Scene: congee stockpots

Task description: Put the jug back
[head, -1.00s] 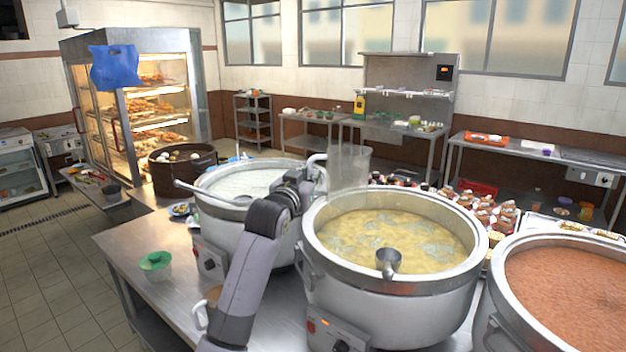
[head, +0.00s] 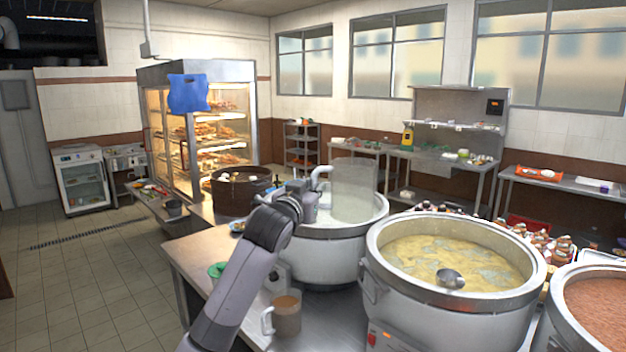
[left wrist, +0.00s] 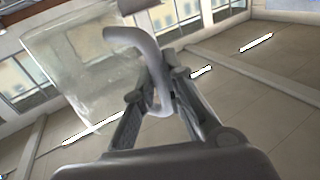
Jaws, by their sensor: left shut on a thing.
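My left gripper (head: 306,202) is shut on the handle of a clear jug (head: 354,190) and holds it up, roughly upright. In the head view the jug overlaps the left stockpot (head: 325,255); I cannot tell exactly how high above it or behind it the jug is. In the left wrist view the fingers (left wrist: 153,98) close around the white curved handle (left wrist: 147,52), and the clear jug body (left wrist: 80,75) looks empty. My right gripper is not in view.
The middle stockpot (head: 372,285) holds yellowish congee with a ladle (head: 450,279). A dark round pot (head: 240,197) stands behind.

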